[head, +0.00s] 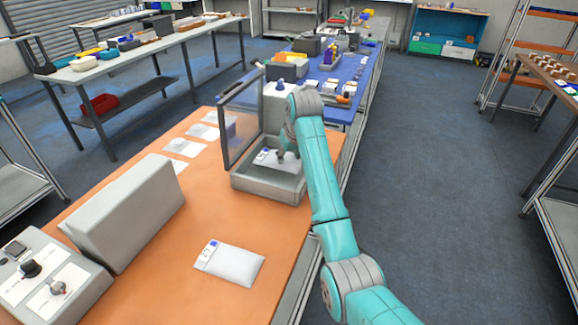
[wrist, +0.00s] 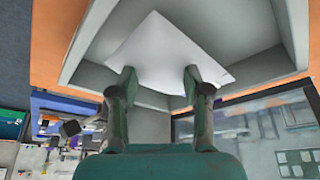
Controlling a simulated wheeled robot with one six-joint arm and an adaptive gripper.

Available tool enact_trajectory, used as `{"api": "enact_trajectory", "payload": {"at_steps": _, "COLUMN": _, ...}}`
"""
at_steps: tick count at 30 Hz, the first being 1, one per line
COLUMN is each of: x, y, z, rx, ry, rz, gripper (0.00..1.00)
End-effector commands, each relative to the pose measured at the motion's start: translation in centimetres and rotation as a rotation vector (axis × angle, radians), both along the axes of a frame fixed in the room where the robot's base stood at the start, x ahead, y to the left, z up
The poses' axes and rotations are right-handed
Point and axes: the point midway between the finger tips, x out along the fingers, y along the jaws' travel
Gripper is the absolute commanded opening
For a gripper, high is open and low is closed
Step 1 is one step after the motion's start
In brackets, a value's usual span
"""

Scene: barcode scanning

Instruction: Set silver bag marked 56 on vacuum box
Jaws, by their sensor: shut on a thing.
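The vacuum box (head: 264,193) is a grey open tray on the orange table, with its framed clear lid (head: 240,122) raised. My gripper (head: 287,157) reaches down into the box and is shut on a pale silver bag (head: 266,157). In the wrist view my gripper's fingers (wrist: 160,80) hold the near edge of the bag (wrist: 165,48), which sits within the box walls, slightly tilted. I cannot tell if its underside touches the floor of the box. Another silver bag (head: 230,265) lies flat on the table in front. The numbers on both bags are too small to read.
A slanted grey panel (head: 125,213) and a control box with knobs (head: 45,285) stand at the left. Flat white packets (head: 185,148) lie behind the panel. A blue table (head: 345,80) with many items stands beyond. The orange table is clear around the front bag.

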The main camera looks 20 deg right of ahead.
Motion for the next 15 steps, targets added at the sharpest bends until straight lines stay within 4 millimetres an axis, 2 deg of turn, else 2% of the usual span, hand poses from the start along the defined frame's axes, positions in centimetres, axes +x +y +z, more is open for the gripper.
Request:
{"api": "enact_trajectory", "payload": {"at_steps": 9, "x": 0.0, "y": 0.0, "z": -3.5, "rx": 0.000, "ry": 0.000, "rz": 0.000, "gripper": 0.11}}
{"api": "enact_trajectory", "payload": {"at_steps": 15, "x": 0.0, "y": 0.0, "z": -3.6, "rx": 0.000, "ry": -0.002, "rz": 0.000, "gripper": 0.11}}
